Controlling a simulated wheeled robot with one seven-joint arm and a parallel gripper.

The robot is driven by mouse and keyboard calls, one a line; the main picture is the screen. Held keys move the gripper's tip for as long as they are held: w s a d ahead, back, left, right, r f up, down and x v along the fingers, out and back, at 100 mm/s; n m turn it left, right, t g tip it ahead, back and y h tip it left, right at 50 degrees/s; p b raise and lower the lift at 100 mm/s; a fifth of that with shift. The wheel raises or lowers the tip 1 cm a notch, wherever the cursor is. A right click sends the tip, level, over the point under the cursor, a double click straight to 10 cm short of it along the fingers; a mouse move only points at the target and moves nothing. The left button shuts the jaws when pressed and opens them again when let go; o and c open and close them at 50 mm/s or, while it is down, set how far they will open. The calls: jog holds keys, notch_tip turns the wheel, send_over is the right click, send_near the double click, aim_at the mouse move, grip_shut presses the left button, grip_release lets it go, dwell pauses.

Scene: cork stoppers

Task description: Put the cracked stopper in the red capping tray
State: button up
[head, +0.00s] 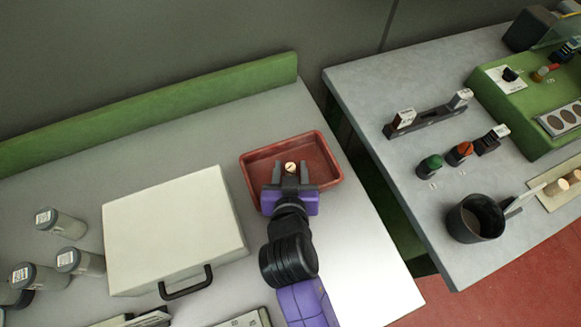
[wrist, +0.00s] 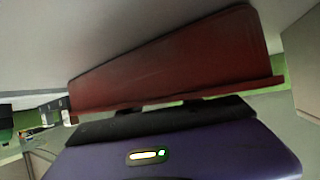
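The red capping tray (head: 330,178) lies on the left grey bench; its red side fills the middle of the wrist view (wrist: 170,60). The cracked stopper (head: 290,168), a small tan cork with a dark line on top, shows over the tray floor. My gripper (head: 290,171) is over the tray, its two dark fingers apart on either side of the stopper, with a gap visible on each side. I cannot tell whether the stopper rests on the tray floor. It does not show in the wrist view.
A cream box (head: 170,230) with a dark handle stands left of the tray. On the right bench (head: 375,95) are a black cup (head: 475,218), knobs, a green machine (head: 530,105) and loose corks (head: 557,187). A gap separates the benches.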

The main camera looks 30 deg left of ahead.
jog(key=shift+r, duration=0.25)
jog(key=shift+s+d, duration=0.15)
jog(key=shift+s, duration=0.2)
jog(key=v, duration=1.1)
jog(key=shift+r+b, duration=0.1)
jog(key=shift+b, duration=0.25)
